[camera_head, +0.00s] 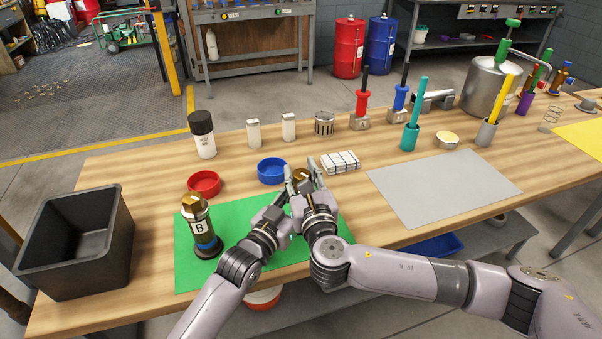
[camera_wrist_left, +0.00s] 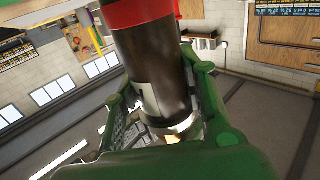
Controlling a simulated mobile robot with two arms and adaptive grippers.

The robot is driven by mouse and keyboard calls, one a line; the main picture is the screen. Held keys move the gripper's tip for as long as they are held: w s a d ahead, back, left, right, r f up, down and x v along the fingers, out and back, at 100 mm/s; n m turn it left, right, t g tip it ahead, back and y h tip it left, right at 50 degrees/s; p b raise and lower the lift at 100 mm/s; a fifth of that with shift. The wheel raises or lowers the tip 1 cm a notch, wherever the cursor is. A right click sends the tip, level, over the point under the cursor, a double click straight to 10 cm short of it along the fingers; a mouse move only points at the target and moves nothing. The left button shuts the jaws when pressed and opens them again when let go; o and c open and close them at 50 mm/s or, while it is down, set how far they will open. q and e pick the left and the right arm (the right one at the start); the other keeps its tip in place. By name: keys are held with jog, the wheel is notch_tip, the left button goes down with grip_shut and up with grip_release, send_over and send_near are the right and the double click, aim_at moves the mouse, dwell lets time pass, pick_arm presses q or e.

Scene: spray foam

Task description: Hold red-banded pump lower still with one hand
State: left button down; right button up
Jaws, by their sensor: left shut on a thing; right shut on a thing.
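The red-banded pump shows in the left wrist view as a dark cylinder (camera_wrist_left: 155,65) with a red band (camera_wrist_left: 140,12). My left gripper (camera_wrist_left: 160,105) is shut on it, with one finger on each side. In the head view only its brass-coloured top (camera_head: 301,175) shows, between the fingers of my right gripper (camera_head: 303,178), which is shut on it. The hands hide the rest of the pump there. My left gripper (camera_head: 284,205) is just left of and below the right one, over the green mat (camera_head: 180,262).
A dark pump marked B (camera_head: 199,226) with a blue band stands on the mat's left part. A red dish (camera_head: 204,184) and a blue dish (camera_head: 272,171) lie behind the mat. A black bin (camera_head: 75,240) is at the left. A grey mat (camera_head: 440,190) at the right is bare.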

jog(key=shift+s+a, duration=0.1)
jog(key=shift+a, duration=0.1)
jog(key=o, duration=1.2)
jog(key=shift+d, duration=0.15)
jog(key=v, duration=1.2)
